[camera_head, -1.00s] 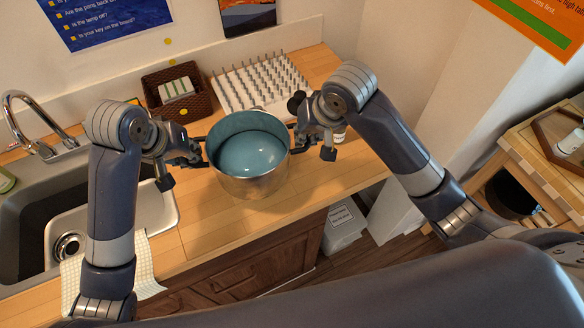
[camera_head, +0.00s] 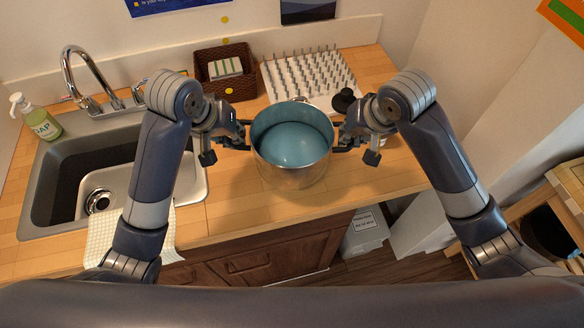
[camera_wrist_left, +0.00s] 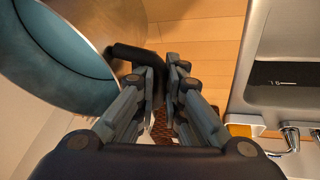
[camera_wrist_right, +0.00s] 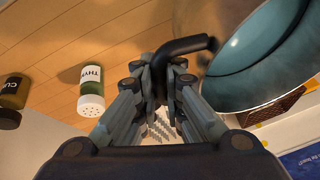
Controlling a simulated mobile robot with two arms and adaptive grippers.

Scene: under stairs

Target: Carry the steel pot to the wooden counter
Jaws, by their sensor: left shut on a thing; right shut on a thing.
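The steel pot (camera_head: 293,172), with a blue inside, is upright between my two grippers in the head view, over the wooden counter (camera_head: 230,215). I cannot tell whether its base touches the wood. My left gripper (camera_head: 240,137) is shut on the pot's left black handle, which also shows between the fingers in the left wrist view (camera_wrist_left: 157,85). My right gripper (camera_head: 345,137) is shut on the right black handle, which also shows in the right wrist view (camera_wrist_right: 185,48). The pot's blue inside looks smooth and glossy.
A sink (camera_head: 60,190) with a tap (camera_head: 78,62) and soap bottle (camera_head: 38,118) lies left. A brown basket (camera_head: 228,84) and a pegged white rack (camera_head: 310,78) stand behind the pot. A thyme jar (camera_wrist_right: 91,88) is near the right gripper. Bare wood shows in front.

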